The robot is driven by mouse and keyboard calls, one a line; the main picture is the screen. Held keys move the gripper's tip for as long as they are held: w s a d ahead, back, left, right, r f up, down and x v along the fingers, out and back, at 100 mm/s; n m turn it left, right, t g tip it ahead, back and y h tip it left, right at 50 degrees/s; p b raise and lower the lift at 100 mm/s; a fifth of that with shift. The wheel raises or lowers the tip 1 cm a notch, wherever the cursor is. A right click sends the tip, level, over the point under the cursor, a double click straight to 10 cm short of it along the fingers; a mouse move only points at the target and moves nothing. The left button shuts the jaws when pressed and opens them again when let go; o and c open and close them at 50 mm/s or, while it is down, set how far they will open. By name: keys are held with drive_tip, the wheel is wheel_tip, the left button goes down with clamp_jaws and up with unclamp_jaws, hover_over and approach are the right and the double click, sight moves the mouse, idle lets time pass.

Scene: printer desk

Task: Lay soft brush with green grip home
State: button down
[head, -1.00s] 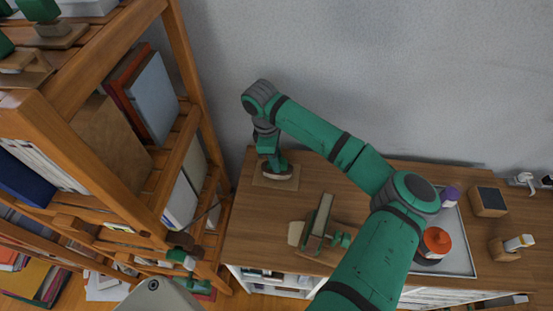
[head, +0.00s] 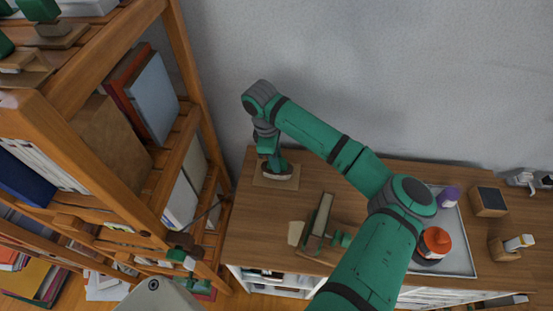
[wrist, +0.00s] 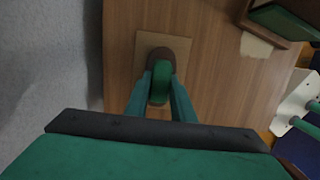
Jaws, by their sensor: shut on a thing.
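The soft brush with green grip (wrist: 160,84) is between the fingers of my gripper (wrist: 160,92) in the wrist view, with its brown base pointing away from me. My gripper is shut on the green grip. In the head view my gripper (head: 270,157) and the brush (head: 279,170) are at the back left of the wooden desk (head: 245,225). The brush is over a pale square board (head: 268,183), which also shows in the wrist view (wrist: 145,43). I cannot tell whether the brush touches the board.
A wooden and green tool (head: 318,225) lies to the front right, beside a pale block (head: 296,233). A grey tray (head: 462,262) holds an orange-topped item (head: 436,240) and a purple item (head: 448,196). A shelf (head: 190,60) stands left; the wall is close behind.

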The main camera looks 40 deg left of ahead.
drive_tip(key=shift+f, duration=0.15)
drive_tip(key=c, duration=1.4)
unclamp_jaws()
drive_tip(key=shift+c, duration=0.2)
wheel_tip(320, 180, up, 11)
drive_tip(key=a, duration=0.1)
drive_tip(key=shift+s+a+f, duration=0.2)
drive_tip(key=shift+s+a, duration=0.05)
drive_tip(key=shift+s, duration=0.15)
drive_tip(key=shift+f, duration=0.1)
